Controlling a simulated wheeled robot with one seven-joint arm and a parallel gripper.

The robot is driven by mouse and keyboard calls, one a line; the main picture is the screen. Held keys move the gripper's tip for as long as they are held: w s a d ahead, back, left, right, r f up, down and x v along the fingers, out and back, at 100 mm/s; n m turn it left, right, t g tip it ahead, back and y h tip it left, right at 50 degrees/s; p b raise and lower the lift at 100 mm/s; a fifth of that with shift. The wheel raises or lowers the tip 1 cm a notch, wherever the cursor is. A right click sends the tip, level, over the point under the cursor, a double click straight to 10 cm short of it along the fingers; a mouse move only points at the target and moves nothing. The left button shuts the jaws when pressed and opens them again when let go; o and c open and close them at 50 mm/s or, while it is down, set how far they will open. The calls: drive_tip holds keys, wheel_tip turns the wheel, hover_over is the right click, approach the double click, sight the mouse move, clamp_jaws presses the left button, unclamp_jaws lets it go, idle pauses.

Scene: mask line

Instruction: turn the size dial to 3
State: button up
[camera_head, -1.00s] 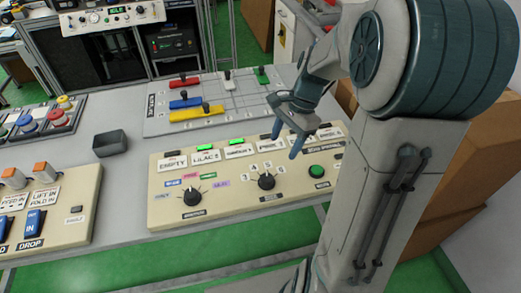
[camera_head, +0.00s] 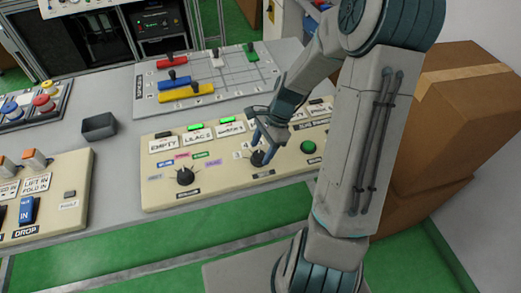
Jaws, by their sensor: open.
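The numbered dial (camera_head: 257,159) is a black round knob on the cream control panel (camera_head: 222,189). Most of the numbers around the dial are hidden behind the gripper. The dial's pointer direction cannot be read.
A second black dial (camera_head: 185,176) with coloured labels is to the left, and a green button (camera_head: 308,147) to the right. Behind is a slider board (camera_head: 223,89). A dark open box (camera_head: 99,127) stands left. Cardboard boxes (camera_head: 440,120) are at the right.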

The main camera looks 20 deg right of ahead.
drive_tip(key=shift+a+f, duration=0.25)
drive_tip(key=shift+f, duration=0.4)
drive_tip(key=c, duration=1)
